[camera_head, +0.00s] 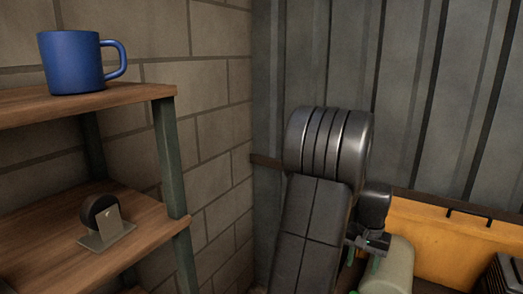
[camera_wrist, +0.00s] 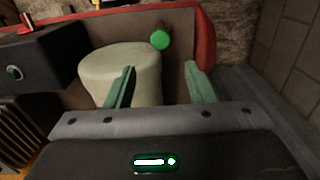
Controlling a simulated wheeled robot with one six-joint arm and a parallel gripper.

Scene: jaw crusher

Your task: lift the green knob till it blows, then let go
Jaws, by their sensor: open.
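The green knob (camera_wrist: 160,39) shows in the wrist view at the upper middle, a bright round ball beside a pale rounded tank (camera_wrist: 115,62). My gripper (camera_wrist: 159,80) is open, with its two green fingers spread apart and nothing between them. The knob appears above the gap between the fingertips in the picture, apart from both; its exact distance is unclear. The left finger overlaps the tank in the picture. In the head view my arm hides the knob, and only small green parts of my gripper show near the pale tank (camera_head: 397,265).
A red edge (camera_wrist: 205,45) curves right of the knob. A black box (camera_wrist: 45,55) with a round dial stands at left. In the head view, an orange panel (camera_head: 430,240) lies at right and a wooden shelf (camera_head: 60,240) at left, with a blue mug (camera_head: 72,62) above.

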